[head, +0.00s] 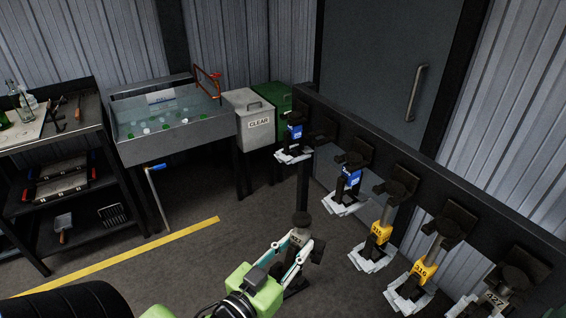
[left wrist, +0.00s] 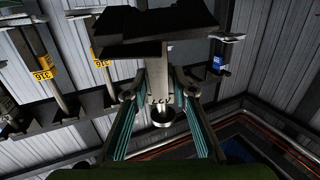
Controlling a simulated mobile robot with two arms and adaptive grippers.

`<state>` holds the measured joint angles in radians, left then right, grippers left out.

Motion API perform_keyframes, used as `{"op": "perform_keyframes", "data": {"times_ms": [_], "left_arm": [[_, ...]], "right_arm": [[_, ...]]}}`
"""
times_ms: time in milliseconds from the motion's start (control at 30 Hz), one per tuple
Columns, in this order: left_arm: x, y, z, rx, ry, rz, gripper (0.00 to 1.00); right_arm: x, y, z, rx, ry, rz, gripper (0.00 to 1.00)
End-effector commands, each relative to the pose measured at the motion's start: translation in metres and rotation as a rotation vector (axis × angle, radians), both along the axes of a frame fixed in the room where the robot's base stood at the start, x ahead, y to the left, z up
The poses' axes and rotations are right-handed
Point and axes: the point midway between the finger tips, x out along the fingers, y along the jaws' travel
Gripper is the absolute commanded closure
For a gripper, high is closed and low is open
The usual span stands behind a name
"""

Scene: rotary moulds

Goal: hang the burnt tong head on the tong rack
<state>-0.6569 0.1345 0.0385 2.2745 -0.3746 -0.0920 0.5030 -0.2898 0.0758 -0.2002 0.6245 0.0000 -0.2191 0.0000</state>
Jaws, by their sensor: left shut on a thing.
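My left gripper (head: 298,250) is shut on a tong head (head: 302,219) with a dark top, a grey numbered body and dark jaws. It holds the head upright in front of the rack, apart from it. In the left wrist view, the dark jaws of the held tong head (left wrist: 150,28) lie beyond my fingers (left wrist: 160,95). The tong rack (head: 380,140) is a long dark rail running from the middle to the lower right. Blue, yellow and grey tong heads with pale jaws hang along it. My right gripper is not in view.
A water tank (head: 175,130), a grey bin (head: 252,118) and a green bin (head: 272,95) stand at the back. A shelved bench (head: 60,140) stands left. A yellow line (head: 130,255) crosses the floor. The floor left of my left gripper is clear.

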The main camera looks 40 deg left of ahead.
Motion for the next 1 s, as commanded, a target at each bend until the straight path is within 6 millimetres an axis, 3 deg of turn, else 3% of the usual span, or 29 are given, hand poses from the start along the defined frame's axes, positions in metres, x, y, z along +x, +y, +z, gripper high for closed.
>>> {"op": "perform_keyframes", "data": {"times_ms": [33,200,400,600,1000], "left_arm": [[0.019,0.019,0.014,0.013,-0.013,0.006,1.0],[0.064,0.082,0.037,0.014,-0.019,0.069,1.0],[0.093,0.13,0.064,0.007,-0.035,0.127,1.0],[0.101,0.144,0.071,0.002,-0.04,0.145,1.0],[0.119,0.136,0.07,0.003,-0.041,0.145,1.0]], "right_arm": [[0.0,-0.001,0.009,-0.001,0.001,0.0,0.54],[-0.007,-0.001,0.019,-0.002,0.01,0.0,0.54],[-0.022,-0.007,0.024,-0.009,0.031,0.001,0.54],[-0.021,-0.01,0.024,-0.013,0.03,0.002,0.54],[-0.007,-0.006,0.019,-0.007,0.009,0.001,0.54]]}}
